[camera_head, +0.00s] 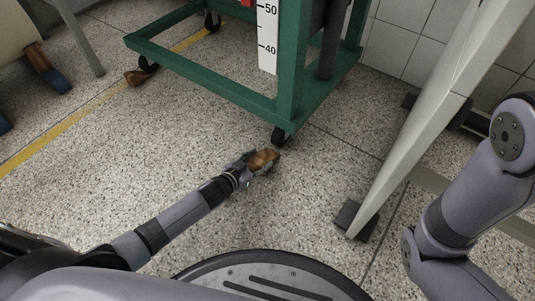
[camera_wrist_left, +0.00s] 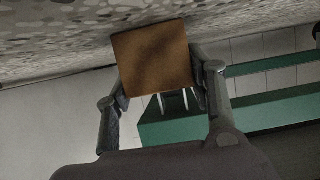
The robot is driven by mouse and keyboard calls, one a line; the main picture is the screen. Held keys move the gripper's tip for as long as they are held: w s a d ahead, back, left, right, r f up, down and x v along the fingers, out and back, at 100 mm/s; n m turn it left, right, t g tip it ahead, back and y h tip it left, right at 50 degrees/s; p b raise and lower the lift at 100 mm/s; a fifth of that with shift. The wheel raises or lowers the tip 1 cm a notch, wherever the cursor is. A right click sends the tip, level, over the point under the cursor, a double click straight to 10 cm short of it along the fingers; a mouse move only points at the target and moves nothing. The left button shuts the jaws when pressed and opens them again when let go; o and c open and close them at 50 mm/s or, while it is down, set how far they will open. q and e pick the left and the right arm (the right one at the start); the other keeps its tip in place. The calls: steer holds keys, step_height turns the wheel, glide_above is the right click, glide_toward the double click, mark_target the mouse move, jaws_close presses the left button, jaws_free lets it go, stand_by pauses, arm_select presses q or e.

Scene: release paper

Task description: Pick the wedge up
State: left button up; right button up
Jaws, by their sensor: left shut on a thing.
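The wedge (camera_head: 264,158) is a small brown wooden block. It is between the fingers of my left gripper (camera_head: 257,163), low over the speckled floor near a caster of the green frame. In the left wrist view, the wedge (camera_wrist_left: 153,58) shows as a square brown face, with my left gripper's fingers (camera_wrist_left: 160,75) closed on its two sides. Whether it touches the floor I cannot tell. My right arm shows at the right edge of the head view, but its gripper is out of view.
A green wheeled frame (camera_head: 200,77) with a white scale (camera_head: 268,38) stands just beyond the wedge. Another brown wedge (camera_head: 136,77) lies by its left caster. A pale slanted leg (camera_head: 420,130) stands at right. The floor left of my left arm is open.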

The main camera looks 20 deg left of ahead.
arm_select(q)
steer(key=shift+s+a+p, duration=0.25)
steer(key=shift+s+p, duration=0.05)
steer(key=shift+s, duration=0.35)
steer(key=shift+s+a+p, duration=0.2)
steer(key=shift+s+p, duration=0.15)
steer(key=shift+s, duration=0.25)
steer(key=shift+s+a+p, duration=0.25)
steer(key=shift+s+p, duration=0.05)
steer(key=shift+s, duration=0.35)
